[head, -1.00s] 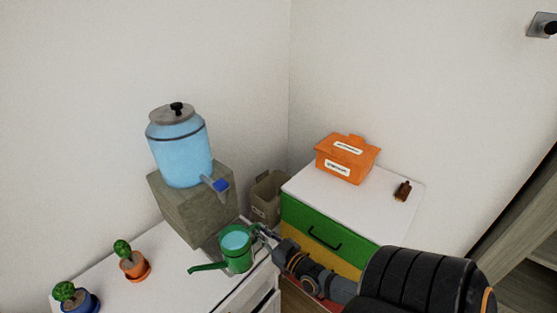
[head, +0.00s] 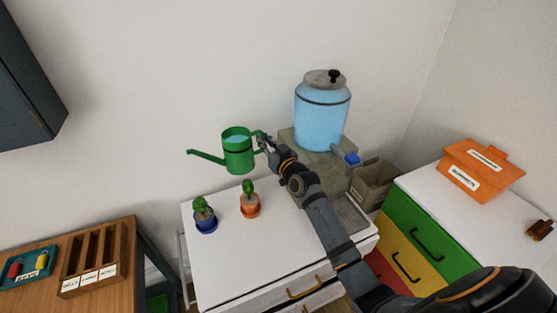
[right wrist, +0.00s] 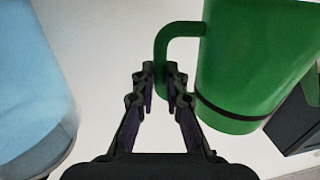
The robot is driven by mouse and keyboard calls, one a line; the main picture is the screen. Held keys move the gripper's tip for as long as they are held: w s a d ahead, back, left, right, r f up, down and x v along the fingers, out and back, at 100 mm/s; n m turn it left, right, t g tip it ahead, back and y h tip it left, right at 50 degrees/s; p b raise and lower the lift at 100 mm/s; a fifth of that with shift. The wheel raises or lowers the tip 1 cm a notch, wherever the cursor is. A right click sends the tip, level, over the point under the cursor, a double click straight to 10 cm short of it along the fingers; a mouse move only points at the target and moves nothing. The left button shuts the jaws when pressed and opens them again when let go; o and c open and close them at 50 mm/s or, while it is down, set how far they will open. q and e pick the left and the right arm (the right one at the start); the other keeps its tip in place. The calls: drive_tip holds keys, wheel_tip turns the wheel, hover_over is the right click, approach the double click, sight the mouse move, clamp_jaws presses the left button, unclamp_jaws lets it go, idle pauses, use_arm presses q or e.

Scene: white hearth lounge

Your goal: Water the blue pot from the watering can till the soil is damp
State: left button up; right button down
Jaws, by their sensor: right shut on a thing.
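The green watering can (head: 238,158) is held in the air above the white cabinet top, roughly upright, with water showing in its open top and its spout pointing left. My right gripper (head: 266,145) is shut on its handle; the right wrist view shows the fingers (right wrist: 160,88) closed around the handle of the can (right wrist: 245,60). The blue pot (head: 205,223) with a small cactus stands on the cabinet top, below and near the spout. Its soil is too small to judge. The orange pot (head: 250,208) with a cactus stands right of it. My left gripper is not in view.
A blue water dispenser (head: 322,115) stands on a stone block behind my right arm. A wooden table (head: 120,250) is at the left, beyond a gap.

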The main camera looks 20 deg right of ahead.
drive_tip(key=shift+w+a+r, duration=0.4)
drive_tip(key=shift+a+r, duration=0.05)
drive_tip(key=shift+r, duration=0.25)
drive_tip(key=shift+d, duration=0.15)
drive_tip(key=shift+s, duration=0.1)
drive_tip(key=shift+d+n, duration=0.1)
drive_tip(key=shift+n, duration=0.3)
drive_tip(key=shift+f+n+b, duration=0.1)
drive_tip(key=shift+n+b, duration=0.3)
drive_tip(key=shift+f+n+b, duration=0.1)
drive_tip(key=shift+n+b, duration=0.2)
drive_tip(key=shift+b, duration=0.1)
drive_tip(key=shift+r, duration=0.2)
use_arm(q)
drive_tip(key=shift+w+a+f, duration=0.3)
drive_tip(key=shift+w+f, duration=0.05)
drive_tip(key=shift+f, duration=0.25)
